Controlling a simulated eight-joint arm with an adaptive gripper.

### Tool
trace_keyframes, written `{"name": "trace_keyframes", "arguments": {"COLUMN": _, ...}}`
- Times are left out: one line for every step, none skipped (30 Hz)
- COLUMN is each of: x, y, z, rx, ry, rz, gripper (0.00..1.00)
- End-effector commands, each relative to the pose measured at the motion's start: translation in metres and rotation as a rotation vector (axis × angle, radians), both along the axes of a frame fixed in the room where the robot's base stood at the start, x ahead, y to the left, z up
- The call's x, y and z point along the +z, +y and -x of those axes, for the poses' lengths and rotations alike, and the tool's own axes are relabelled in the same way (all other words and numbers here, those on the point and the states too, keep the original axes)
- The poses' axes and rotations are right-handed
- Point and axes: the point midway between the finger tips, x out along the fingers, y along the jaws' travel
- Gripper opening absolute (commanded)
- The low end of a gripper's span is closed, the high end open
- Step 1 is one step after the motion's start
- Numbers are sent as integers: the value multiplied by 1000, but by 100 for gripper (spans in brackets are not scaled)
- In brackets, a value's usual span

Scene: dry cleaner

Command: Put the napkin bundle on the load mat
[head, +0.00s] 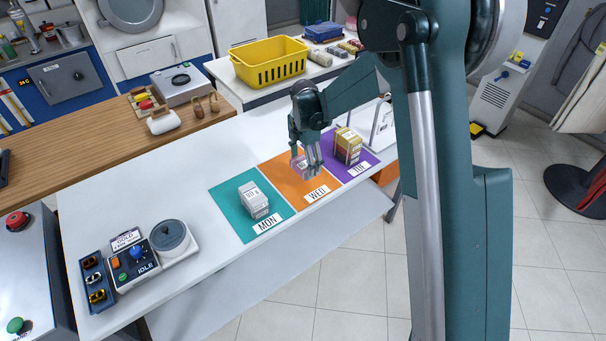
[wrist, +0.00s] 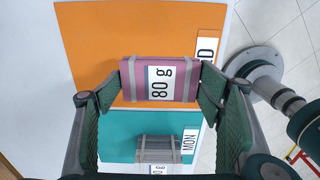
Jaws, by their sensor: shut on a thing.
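My gripper (head: 312,168) is shut on a pink strapped bundle (head: 298,163) over the orange WED mat (head: 280,172). In the wrist view, the fingers (wrist: 168,88) press both ends of the bundle (wrist: 188,80), whose white label reads 80 g. I cannot tell whether it touches the mat. No visible label names a napkin bundle or a load mat. A round grey pad (head: 169,236) tops a white unit on the left.
A control box (head: 133,262) reading IDLE and a dark tray with several small clips (head: 95,281) stand beside the pad. The white counter (head: 150,190) is clear between them and the mats. A yellow basket (head: 270,63) and wooden counter (head: 105,140) lie behind.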

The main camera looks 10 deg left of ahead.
Motion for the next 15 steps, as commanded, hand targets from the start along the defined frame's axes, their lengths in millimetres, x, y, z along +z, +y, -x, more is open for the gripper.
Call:
{"name": "trace_keyframes", "arguments": {"x": -7, "y": 0, "z": 0, "rx": 0, "ry": 0, "rz": 0, "gripper": 54}}
{"name": "trace_keyframes", "arguments": {"x": -10, "y": 0, "z": 0, "rx": 0, "ry": 0, "rz": 0, "gripper": 54}}
{"name": "trace_keyframes", "arguments": {"x": -14, "y": 0, "z": -1, "rx": 0, "ry": 0, "rz": 0, "gripper": 54}}
{"name": "trace_keyframes", "arguments": {"x": -16, "y": 0, "z": 0, "rx": 0, "ry": 0, "rz": 0, "gripper": 54}}
{"name": "trace_keyframes", "arguments": {"x": -17, "y": 0, "z": 0, "rx": 0, "ry": 0, "rz": 0, "gripper": 54}}
{"name": "trace_keyframes", "arguments": {"x": -18, "y": 0, "z": 0, "rx": 0, "ry": 0, "rz": 0, "gripper": 54}}
{"name": "trace_keyframes", "arguments": {"x": -19, "y": 0, "z": 0, "rx": 0, "ry": 0, "rz": 0, "gripper": 54}}
{"name": "trace_keyframes", "arguments": {"x": -19, "y": 0, "z": 0, "rx": 0, "ry": 0, "rz": 0, "gripper": 54}}
{"name": "trace_keyframes", "arguments": {"x": -19, "y": 0, "z": 0, "rx": 0, "ry": 0, "rz": 0, "gripper": 54}}
{"name": "trace_keyframes", "arguments": {"x": -19, "y": 0, "z": 0, "rx": 0, "ry": 0, "rz": 0, "gripper": 54}}
{"name": "trace_keyframes", "arguments": {"x": -19, "y": 0, "z": 0, "rx": 0, "ry": 0, "rz": 0, "gripper": 54}}
{"name": "trace_keyframes", "arguments": {"x": -19, "y": 0, "z": 0, "rx": 0, "ry": 0, "rz": 0, "gripper": 54}}
{"name": "trace_keyframes", "arguments": {"x": -19, "y": 0, "z": 0, "rx": 0, "ry": 0, "rz": 0, "gripper": 54}}
{"name": "trace_keyframes", "arguments": {"x": -19, "y": 0, "z": 0, "rx": 0, "ry": 0, "rz": 0, "gripper": 54}}
{"name": "trace_keyframes", "arguments": {"x": -19, "y": 0, "z": 0, "rx": 0, "ry": 0, "rz": 0, "gripper": 54}}
